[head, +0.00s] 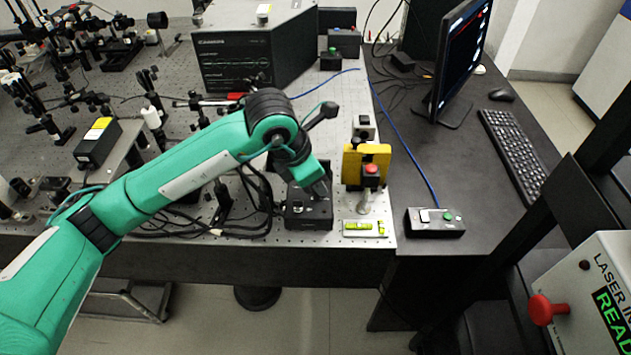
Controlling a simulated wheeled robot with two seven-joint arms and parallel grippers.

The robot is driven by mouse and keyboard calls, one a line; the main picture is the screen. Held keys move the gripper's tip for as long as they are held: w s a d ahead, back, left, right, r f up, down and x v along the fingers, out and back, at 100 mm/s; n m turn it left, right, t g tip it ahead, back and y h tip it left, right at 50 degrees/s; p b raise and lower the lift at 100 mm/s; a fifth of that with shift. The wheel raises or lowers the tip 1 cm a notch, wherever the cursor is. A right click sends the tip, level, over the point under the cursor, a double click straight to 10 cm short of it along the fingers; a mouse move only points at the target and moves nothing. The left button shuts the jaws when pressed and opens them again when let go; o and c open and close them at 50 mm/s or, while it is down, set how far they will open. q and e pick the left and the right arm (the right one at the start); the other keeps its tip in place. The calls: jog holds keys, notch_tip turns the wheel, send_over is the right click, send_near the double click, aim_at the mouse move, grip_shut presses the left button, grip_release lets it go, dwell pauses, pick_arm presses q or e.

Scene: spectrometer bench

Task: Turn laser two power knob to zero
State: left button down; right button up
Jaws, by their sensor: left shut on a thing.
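A small black control box (308,215) sits near the front edge of the optical table, and a small knob (297,207) shows on its face. My left gripper (322,188) reaches down over the box's upper right part, shut on a knob there. The gripped knob is mostly hidden by the fingers, so its setting cannot be read. No label saying laser two is legible on the box. My right gripper does not show.
A button box (435,222), monitor (461,55) and keyboard (513,150) are on the dark desk. Cables (240,215) lie left of the box.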

pick_arm(q)
jog(key=c, duration=1.3)
grip_release()
jog(key=shift+c, duration=0.2)
